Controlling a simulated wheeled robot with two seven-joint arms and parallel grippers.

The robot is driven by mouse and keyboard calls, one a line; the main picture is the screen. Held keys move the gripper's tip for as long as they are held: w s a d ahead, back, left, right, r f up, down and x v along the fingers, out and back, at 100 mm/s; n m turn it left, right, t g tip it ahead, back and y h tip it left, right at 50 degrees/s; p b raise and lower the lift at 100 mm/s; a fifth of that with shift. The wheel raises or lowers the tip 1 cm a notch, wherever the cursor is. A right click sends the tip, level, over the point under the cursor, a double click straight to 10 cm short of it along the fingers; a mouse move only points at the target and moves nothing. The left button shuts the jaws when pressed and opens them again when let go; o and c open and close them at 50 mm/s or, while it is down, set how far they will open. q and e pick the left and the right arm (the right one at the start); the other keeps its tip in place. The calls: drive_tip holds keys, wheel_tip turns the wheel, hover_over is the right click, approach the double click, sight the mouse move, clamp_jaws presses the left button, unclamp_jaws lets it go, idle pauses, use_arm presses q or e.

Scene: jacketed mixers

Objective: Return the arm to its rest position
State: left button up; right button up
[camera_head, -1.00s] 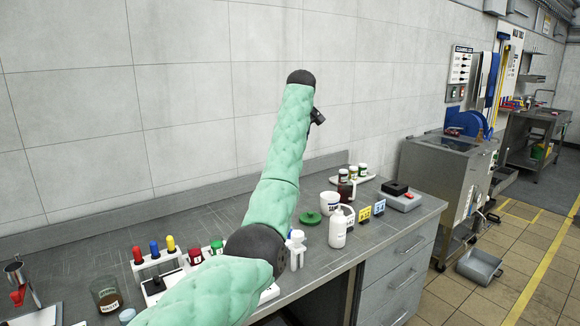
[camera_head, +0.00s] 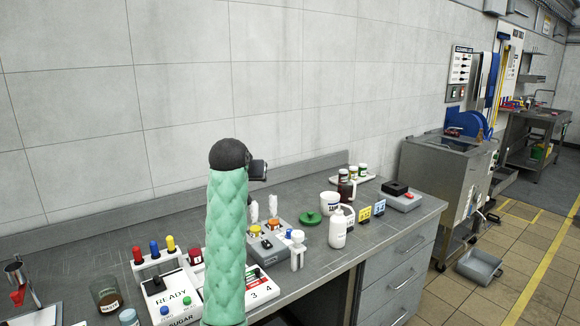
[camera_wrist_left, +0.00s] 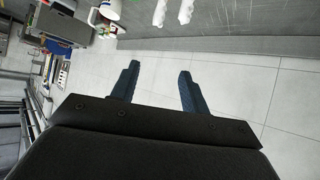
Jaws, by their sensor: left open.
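My left arm (camera_head: 226,245), in a green padded sleeve, stands almost upright in front of the bench in the head view. Its dark end (camera_head: 230,154) is against the wall background, and the fingers cannot be made out there. In the left wrist view my left gripper (camera_wrist_left: 156,72) is open, its two dark blue fingers apart with nothing between them. Pale wall tiles lie behind the fingers. My right gripper is in neither view.
The bench (camera_head: 95,258) carries a SUGAR station (camera_head: 170,298), a grey device (camera_head: 268,246), a white bottle (camera_head: 338,229), a green lid (camera_head: 311,218) and a brown glass (camera_head: 107,296). The arm partly hides the stations. The space above the bench's right half is clear.

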use_arm(q)
drive_tip(key=s+a+f+g, duration=0.1)
drive_tip(key=s+f+g, duration=0.2)
drive_tip(key=s+f, duration=1.4)
drive_tip(key=s+a+f+g, duration=0.2)
drive_tip(key=s+f+g, duration=0.1)
drive_tip(key=s+f, duration=1.4)
drive_tip(key=s+a+f+m+g, duration=0.1)
drive_tip(key=s+a+f+g, duration=0.1)
drive_tip(key=s+f, duration=1.4)
drive_tip(key=shift+s+a+f+g+y, duration=0.15)
drive_tip(key=shift+s+f+g+y, duration=0.4)
drive_tip(key=shift+s, duration=3.35)
drive_tip(key=shift+r+h, duration=0.2)
drive_tip(key=shift+h, duration=0.05)
